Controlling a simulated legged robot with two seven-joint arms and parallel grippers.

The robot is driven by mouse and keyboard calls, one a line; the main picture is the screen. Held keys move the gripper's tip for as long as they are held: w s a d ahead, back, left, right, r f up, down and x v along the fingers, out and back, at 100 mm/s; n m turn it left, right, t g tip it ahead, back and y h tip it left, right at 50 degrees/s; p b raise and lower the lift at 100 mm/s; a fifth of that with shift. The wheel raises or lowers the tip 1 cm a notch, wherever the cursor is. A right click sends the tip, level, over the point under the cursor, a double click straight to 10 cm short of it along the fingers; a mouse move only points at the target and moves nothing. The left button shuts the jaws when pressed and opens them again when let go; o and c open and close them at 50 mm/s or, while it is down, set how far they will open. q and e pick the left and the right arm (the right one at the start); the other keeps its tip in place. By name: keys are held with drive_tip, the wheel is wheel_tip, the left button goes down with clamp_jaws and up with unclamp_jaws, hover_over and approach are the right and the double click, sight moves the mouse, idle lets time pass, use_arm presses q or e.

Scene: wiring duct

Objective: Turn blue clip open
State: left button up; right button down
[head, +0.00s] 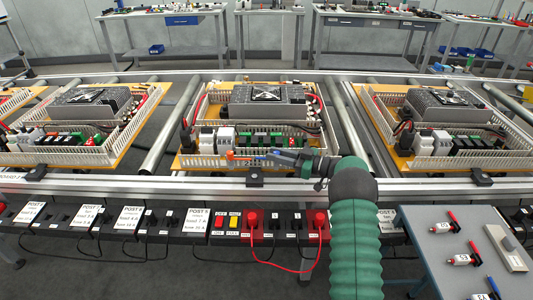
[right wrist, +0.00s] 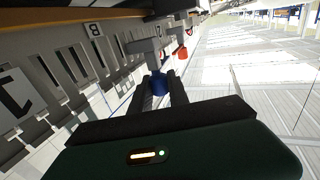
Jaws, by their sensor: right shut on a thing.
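The blue clip (right wrist: 158,84) is between the fingertips of my right gripper (right wrist: 159,90) in the right wrist view. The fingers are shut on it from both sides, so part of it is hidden. In the head view my right gripper (head: 274,156) reaches in from the right to the front wall of the middle unit's white slotted duct (head: 210,159). An orange clip (head: 230,154) sits on the duct to the left of the gripper. It also shows just beyond the blue clip in the right wrist view (right wrist: 182,53). My left gripper is not in view.
Green and white terminal modules (head: 258,139) stand inside the duct, behind the gripper. A black stop block (head: 255,177) on the front rail is just below it. A grey side table (head: 460,245) with red-capped tools is at the lower right.

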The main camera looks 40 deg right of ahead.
drive_tip(key=shift+r, duration=0.15)
drive_tip(key=c, duration=1.3)
unclamp_jaws()
drive_tip(key=shift+d, duration=0.1)
drive_tip(key=shift+o, duration=0.2)
drive_tip(key=p+v, duration=0.2)
drive_tip(key=v, duration=1.4)
drive_tip(key=shift+s+d, duration=0.25)
drive_tip(key=shift+d, duration=0.1)
